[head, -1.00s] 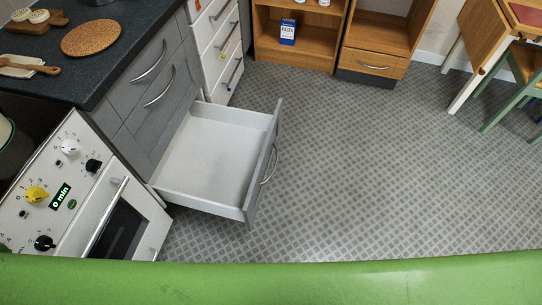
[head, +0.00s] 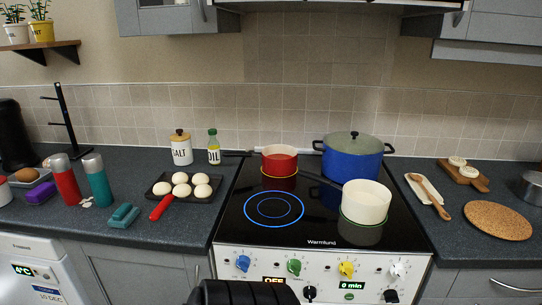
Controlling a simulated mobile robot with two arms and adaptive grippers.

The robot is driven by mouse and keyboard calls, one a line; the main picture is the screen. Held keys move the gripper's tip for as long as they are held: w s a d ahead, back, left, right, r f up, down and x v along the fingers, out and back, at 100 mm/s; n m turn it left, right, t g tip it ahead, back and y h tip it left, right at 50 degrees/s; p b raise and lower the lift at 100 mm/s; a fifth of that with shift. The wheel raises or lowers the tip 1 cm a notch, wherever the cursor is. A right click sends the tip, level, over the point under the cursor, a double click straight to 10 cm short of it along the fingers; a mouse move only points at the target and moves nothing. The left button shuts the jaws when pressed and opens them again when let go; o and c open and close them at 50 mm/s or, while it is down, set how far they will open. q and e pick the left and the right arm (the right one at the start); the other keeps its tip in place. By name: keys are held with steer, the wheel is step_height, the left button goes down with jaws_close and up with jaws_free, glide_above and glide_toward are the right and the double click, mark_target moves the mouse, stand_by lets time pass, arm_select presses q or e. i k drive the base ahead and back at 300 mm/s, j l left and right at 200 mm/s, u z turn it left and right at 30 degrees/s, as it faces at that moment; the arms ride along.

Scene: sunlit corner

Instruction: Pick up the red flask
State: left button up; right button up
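The red flask (head: 67,184) stands upright on the dark counter at the left in the head view, with a grey cap on top. A teal flask (head: 99,184) of similar shape stands close to its right. Neither of my grippers can be made out. A black ribbed part at the bottom middle edge seems to be mine, but it shows no fingers. Nothing is touching the red flask.
A purple block (head: 41,193) lies left of the flask, and a black stand (head: 65,125) rises behind it. The stove (head: 318,262) bears several pots.

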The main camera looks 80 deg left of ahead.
mark_target(60, 164)
steer(key=u, duration=3.85)
